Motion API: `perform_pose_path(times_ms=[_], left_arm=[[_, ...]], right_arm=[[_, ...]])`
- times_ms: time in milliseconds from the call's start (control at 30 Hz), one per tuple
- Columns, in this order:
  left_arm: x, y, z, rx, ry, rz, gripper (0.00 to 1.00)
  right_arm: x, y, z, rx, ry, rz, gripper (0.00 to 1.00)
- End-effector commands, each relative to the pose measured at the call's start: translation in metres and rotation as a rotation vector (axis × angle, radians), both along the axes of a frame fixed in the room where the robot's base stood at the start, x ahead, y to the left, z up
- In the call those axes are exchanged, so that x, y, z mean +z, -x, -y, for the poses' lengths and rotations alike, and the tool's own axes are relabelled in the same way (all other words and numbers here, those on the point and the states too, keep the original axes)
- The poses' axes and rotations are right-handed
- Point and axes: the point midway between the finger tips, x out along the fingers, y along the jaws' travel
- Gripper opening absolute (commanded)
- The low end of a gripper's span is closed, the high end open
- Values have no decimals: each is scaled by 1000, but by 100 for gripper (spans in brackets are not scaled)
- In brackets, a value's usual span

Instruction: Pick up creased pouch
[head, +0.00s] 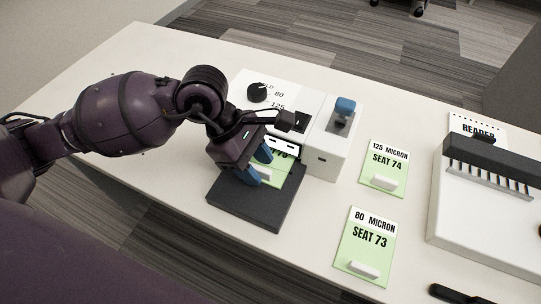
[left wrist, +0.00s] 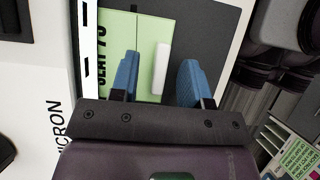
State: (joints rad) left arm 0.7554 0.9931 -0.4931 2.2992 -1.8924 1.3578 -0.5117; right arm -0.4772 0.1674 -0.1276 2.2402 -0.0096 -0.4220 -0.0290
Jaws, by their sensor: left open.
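A green card-like pouch (head: 287,172) with a white edge lies on the black tray in front of the white laminator, its lettered end at the slot. In the left wrist view the pouch (left wrist: 146,60) shows part of a "SEAT" label and a raised white tab (left wrist: 162,68). My right gripper is not in view.
The laminator (head: 325,140) has a dial and a blue-topped switch. Two green cards, "SEAT 74" (head: 384,165) and "SEAT 73" (head: 365,245), lie to the right. A white reader (head: 470,225) stands farther right. A black-handled tool (head: 452,294) lies near the front edge.

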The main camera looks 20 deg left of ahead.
Motion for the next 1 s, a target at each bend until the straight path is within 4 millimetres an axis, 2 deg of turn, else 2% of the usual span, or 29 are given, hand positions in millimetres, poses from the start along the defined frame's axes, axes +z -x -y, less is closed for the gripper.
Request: perform_pose_path(times_ms=[300,500,600,1000], left_arm=[[-2,0,2,1,0,3,43],[-3,0,2,1,0,3,12],[-3,0,2,1,0,2,0],[-2,-2,1,1,0,3,0]], right_arm=[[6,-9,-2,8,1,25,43],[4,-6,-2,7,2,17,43],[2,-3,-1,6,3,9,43],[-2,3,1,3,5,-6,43]])
